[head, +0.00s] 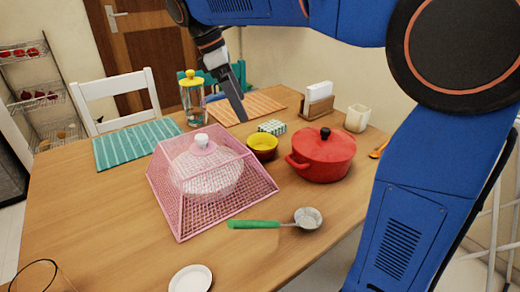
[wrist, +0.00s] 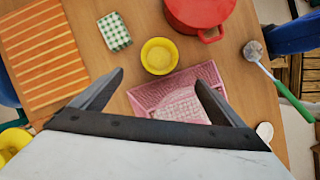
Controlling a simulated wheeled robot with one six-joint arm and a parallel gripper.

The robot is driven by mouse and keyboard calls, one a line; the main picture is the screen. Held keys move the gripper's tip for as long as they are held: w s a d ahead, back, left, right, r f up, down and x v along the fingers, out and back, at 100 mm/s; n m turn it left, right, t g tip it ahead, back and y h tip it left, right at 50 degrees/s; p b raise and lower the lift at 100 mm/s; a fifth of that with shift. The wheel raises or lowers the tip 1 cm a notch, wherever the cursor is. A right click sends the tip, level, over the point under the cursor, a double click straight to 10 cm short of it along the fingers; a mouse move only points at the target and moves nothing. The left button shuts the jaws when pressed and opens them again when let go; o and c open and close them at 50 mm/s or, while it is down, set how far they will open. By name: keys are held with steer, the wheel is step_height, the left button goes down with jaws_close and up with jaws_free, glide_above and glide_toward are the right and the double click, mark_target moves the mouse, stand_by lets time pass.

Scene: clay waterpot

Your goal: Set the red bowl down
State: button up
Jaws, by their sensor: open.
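A small round bowl (head: 262,148) with a yellow inside and a darker outer side stands upright on the table; it also shows in the wrist view (wrist: 159,56). I see no plainly red bowl. My gripper (head: 241,118) is above the table, up and to the left of the bowl in the head view. In the wrist view my gripper (wrist: 160,80) has its two fingers spread wide with nothing between them. The bowl lies just beyond the fingertips, apart from them.
A red lidded pot (head: 322,156) stands right of the bowl. A pink mesh cover (head: 210,188) over a white dome is in front. A green-white checked block (head: 272,127), an orange striped mat (head: 262,103), a yellow-lidded jar (head: 194,105) and a green-handled ladle (head: 255,225) lie around.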

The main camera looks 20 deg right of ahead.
mark_target(262, 145)
steer(key=shift+n, duration=0.5)
steer(key=x, duration=1.7)
steer(key=shift+w+d+r, duration=0.1)
steer(key=shift+w+d, duration=0.05)
steer(key=shift+d, duration=0.05)
steer(key=c, duration=1.2)
step_height(262, 145, up, 10)
steer(key=shift+r, duration=0.1)
